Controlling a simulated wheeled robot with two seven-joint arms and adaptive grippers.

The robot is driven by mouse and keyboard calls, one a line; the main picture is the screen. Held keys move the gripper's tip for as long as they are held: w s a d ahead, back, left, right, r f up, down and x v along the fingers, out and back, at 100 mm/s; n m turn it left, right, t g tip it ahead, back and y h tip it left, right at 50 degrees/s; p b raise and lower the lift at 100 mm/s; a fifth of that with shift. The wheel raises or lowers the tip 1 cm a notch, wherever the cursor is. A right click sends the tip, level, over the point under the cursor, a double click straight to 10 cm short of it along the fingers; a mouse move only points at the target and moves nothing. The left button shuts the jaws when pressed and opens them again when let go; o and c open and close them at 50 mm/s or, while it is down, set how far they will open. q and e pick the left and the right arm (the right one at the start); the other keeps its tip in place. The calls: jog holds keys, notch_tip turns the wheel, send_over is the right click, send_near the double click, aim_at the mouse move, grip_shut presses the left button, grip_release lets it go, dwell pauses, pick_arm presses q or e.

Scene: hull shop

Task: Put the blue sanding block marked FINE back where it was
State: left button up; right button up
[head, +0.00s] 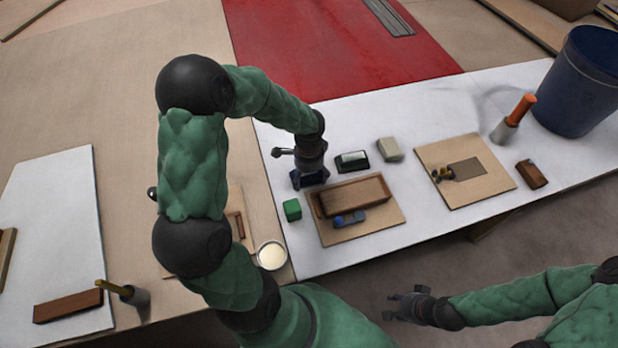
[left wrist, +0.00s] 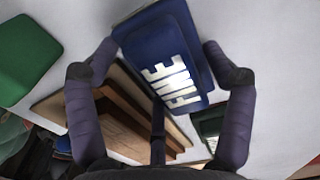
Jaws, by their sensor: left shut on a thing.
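The blue sanding block marked FINE (left wrist: 163,55) shows large in the left wrist view, its white lettering facing the camera. My left gripper (head: 310,180) is shut on it, with one finger on each side of the block in the left wrist view (left wrist: 160,75). In the head view the gripper points down over the white bench top, just behind the wooden tray (head: 377,189), and mostly hides the block. I cannot tell whether the block touches the bench. My right gripper (head: 390,306) looks open and empty, low in front of the bench.
A blue tool (head: 347,219) lies before the tray. A cream-filled bowl (head: 271,256) is nearer. A blue bucket (head: 580,85) stands far right.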

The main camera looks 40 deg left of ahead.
pick_arm(q)
jog(key=shift+r, duration=0.1)
jog(key=o, duration=1)
jog(key=shift+f, duration=0.2)
notch_tip(320, 180, up, 12)
jog(key=p, duration=0.5)
jog(key=shift+r, duration=0.2)
